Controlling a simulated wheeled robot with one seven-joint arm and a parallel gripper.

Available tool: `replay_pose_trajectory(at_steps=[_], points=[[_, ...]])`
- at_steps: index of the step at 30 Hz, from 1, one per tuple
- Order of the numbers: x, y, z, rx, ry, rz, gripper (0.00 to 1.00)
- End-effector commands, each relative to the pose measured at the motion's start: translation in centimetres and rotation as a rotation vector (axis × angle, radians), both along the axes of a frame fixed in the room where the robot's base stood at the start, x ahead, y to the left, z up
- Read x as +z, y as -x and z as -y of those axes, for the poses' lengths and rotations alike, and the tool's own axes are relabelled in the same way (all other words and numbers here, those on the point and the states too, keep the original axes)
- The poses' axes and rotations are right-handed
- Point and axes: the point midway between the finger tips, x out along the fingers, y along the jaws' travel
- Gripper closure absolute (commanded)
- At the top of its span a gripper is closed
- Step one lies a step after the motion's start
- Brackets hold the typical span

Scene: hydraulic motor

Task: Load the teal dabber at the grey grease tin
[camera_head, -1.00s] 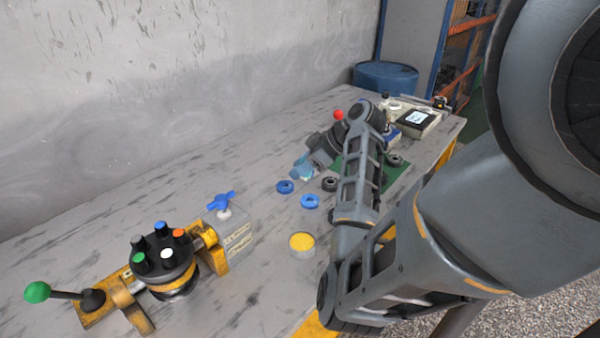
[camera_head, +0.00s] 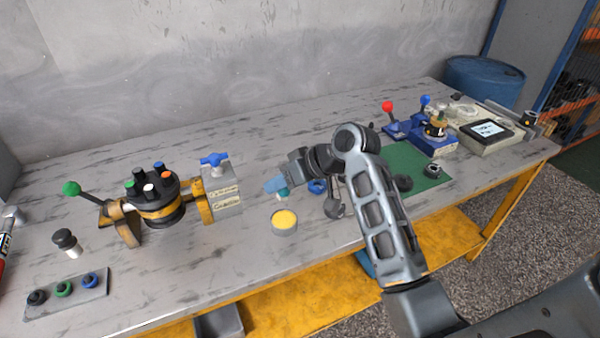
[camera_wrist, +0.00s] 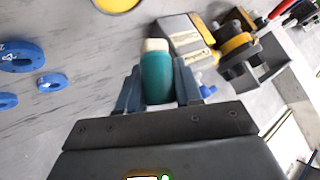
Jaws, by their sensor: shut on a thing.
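The teal dabber (camera_wrist: 156,76) is held between the fingers of my gripper (camera_wrist: 158,88) in the wrist view, its pale tip pointing away from the gripper. In the head view my gripper (camera_head: 276,185) is above the table, and only a little of the dabber (camera_head: 283,194) shows below the fingers. The grey grease tin (camera_head: 285,228) with yellow grease stands on the table, in front of and just below my gripper in the picture. In the wrist view only part of the tin (camera_wrist: 118,4) shows at the top edge. The dabber is apart from the tin.
A black-and-yellow fixture (camera_head: 158,197) with coloured plugs and a grey block with a blue valve handle (camera_head: 214,160) stand to the left. Blue rings (camera_head: 317,186) lie close to my gripper. A green mat (camera_head: 405,160) and a blue fixture (camera_head: 428,143) are to the right.

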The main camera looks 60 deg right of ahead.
Motion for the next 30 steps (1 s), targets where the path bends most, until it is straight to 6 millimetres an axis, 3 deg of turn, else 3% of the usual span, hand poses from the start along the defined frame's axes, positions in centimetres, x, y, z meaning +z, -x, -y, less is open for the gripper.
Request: replay_pose_trajectory(at_steps=[18,30], points=[[-5.3,0.1,0.1,-0.001,0.001,-0.001,0.96],[-5.9,0.1,0.1,-0.001,0.001,-0.001,0.96]])
